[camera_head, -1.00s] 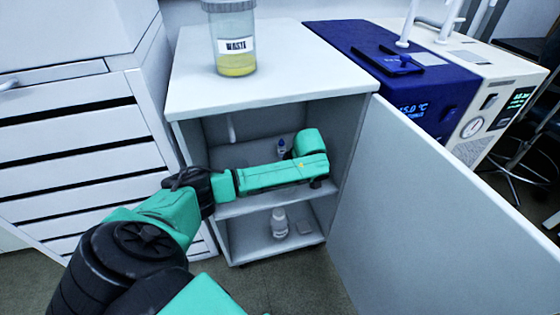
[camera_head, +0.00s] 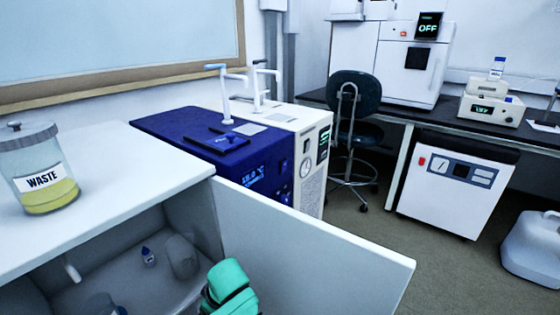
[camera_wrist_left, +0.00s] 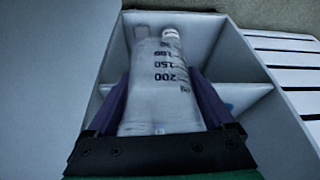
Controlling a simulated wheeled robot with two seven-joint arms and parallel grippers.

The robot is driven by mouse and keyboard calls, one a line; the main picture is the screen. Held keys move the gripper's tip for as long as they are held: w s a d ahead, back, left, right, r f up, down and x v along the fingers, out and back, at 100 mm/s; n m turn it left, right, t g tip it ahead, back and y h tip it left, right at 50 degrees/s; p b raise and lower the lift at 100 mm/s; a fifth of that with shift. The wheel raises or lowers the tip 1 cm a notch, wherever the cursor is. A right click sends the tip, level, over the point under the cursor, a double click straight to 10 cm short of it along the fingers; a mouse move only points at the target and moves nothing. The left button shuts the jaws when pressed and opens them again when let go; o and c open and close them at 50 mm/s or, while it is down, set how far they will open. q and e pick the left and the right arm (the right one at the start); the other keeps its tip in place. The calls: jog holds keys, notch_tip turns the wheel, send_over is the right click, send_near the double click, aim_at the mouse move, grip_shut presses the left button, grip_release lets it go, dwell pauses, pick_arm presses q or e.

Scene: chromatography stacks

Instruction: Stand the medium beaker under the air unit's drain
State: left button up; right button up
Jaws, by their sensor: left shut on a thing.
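The medium beaker (camera_wrist_left: 160,95) is clear, with dark graduation marks, and sits between the dark fingers of my left gripper (camera_wrist_left: 160,118) in the left wrist view. The gripper is shut on it, with the cabinet compartments beyond. In the head view, only green parts of my left arm (camera_head: 230,288) show at the bottom; its fingers are not clear. A white unit with a gauge (camera_head: 312,165) stands beside the blue one, and another white unit with a red button (camera_head: 455,185) stands under the bench. I cannot tell which is the air unit; no drain is clear. My right gripper is out of view.
The cabinet's open door (camera_head: 320,255) juts out to the right. A waste jar (camera_head: 42,170) stands on the cabinet top. A grey rounded vessel (camera_head: 182,257) and a small blue-capped bottle (camera_head: 148,256) are inside. Floor is open before the bench, with a chair (camera_head: 355,115) and a jug (camera_head: 535,245).

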pick_arm(q)
jog(key=s+d+r+m+t+h, duration=0.2)
jog(key=s+r+m+t+h, duration=0.15)
jog(key=s+r+m, duration=0.7)
notch_tip(320, 180, up, 18)
jog(key=w+m+g+p, duration=0.1)
jog(key=w+m+p, duration=0.1)
jog(key=p, duration=2)
jog(key=shift+f, duration=0.25)
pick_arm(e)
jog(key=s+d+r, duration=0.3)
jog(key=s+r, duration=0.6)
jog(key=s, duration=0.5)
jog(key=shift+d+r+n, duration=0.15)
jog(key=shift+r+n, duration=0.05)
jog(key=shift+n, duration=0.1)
pick_arm(q)
jog(key=shift+w+h, duration=0.1)
jog(key=shift+h, duration=0.15)
